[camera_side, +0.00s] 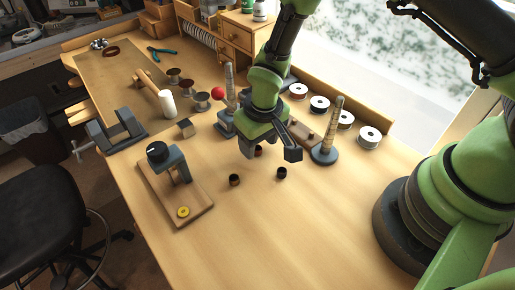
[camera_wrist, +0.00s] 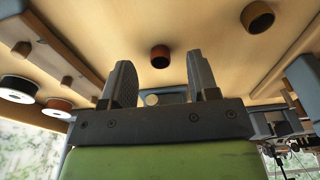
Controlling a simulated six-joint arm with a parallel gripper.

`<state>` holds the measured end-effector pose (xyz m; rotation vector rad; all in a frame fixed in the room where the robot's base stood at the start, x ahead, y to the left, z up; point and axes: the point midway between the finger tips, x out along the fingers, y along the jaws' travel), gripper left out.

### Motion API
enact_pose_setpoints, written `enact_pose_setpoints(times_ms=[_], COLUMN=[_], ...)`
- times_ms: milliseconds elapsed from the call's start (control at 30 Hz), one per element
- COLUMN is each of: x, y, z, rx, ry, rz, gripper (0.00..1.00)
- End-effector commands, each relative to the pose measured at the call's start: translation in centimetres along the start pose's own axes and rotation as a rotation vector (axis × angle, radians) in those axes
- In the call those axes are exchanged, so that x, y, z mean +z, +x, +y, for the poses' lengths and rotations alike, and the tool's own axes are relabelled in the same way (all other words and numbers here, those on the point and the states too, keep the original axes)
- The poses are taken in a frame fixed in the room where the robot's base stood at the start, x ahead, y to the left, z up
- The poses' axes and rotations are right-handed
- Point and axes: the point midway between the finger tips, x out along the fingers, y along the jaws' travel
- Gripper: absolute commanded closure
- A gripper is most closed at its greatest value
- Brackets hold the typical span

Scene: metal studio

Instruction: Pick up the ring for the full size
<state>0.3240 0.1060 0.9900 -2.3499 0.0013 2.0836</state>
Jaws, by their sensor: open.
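Small dark rings stand on the bench in the side view: one at the front left (camera_side: 235,180), one at the right (camera_side: 281,174) and one partly behind my gripper (camera_side: 258,151). I cannot tell which is the one for the full size. My gripper (camera_side: 268,157) is open and empty above the bench among them. In the wrist view a brown ring (camera_wrist: 160,56) shows between the open fingertips (camera_wrist: 160,62), apart from both. A second ring (camera_wrist: 257,16) is at the upper right there. Two tapered ring mandrels, left (camera_side: 229,88) and right (camera_side: 334,130), stand on dark bases.
A small press (camera_side: 168,160) on a wooden board bears a yellow disc (camera_side: 183,212). Wire spools (camera_side: 369,137) line the back right edge. A wooden block (camera_side: 302,132) lies behind my gripper. A vise (camera_side: 115,131) is at the left. The front bench is clear.

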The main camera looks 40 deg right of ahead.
Motion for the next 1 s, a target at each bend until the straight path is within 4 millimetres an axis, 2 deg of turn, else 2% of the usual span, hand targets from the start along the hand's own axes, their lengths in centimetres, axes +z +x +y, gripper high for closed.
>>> enact_pose_setpoints(times_ms=[133, 367, 500, 600, 1000], x=[0.04, 0.01, 0.01, 0.01, -0.05], y=[1.26, 1.30, 1.29, 1.28, 1.02], z=[-0.03, -0.05, -0.05, -0.05, -0.06], rx=[-0.001, -0.001, -0.001, -0.001, -0.002], ry=[-0.002, -0.001, -0.001, -0.001, -0.001], rz=[-0.001, 0.000, 0.000, 0.000, 0.001], gripper=[0.46, 0.46, 0.78, 0.98, 0.98])
